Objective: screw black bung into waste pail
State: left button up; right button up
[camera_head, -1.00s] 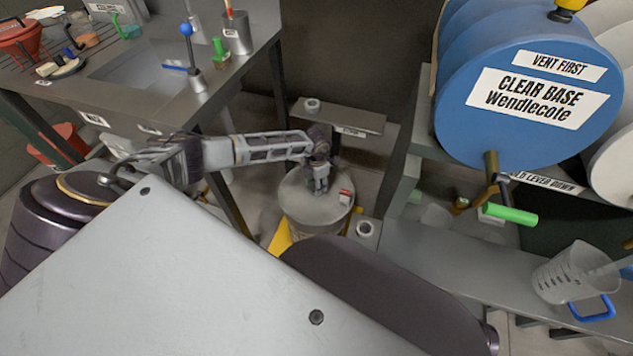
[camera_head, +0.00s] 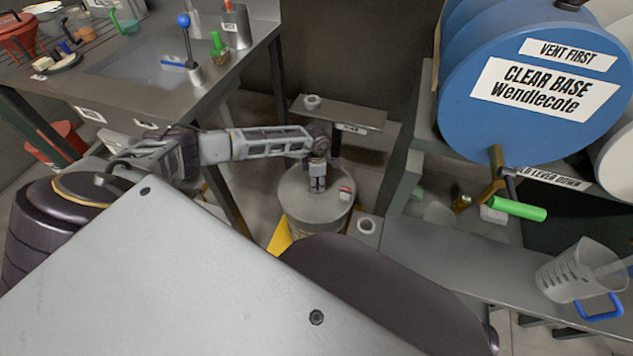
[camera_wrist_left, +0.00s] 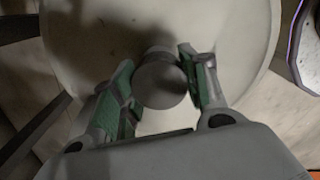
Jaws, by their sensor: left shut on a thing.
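The waste pail (camera_head: 300,208) is a grey drum with a flat lid, standing on the floor below the shelf. My left gripper (camera_head: 317,188) points down at the middle of its lid. In the left wrist view my left gripper (camera_wrist_left: 160,90) is shut on a dark round bung (camera_wrist_left: 160,86), held between green-padded fingers over the pale pail lid (camera_wrist_left: 225,30). The bung's lower side and the opening under it are hidden, so I cannot tell how deep it sits. My right gripper is not in view.
A small red and white thing (camera_head: 345,193) sits on the lid's right side. A small shelf (camera_head: 355,117) is behind the pail, a steel bench (camera_head: 255,50) to the left. A blue drum (camera_head: 530,95) and a bench (camera_head: 450,262) with a clear jug (camera_head: 566,270) are at right.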

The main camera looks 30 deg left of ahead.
pick_arm(q)
jog(key=m+b, duration=0.2)
jog(key=m, duration=0.3)
jog(key=shift+m, duration=0.4)
jog(key=shift+r+m+b, duration=0.1)
jog(key=shift+m+b, duration=0.2)
jog(key=shift+m, duration=0.9)
jog(key=shift+d, duration=0.1)
jog(key=o, duration=1)
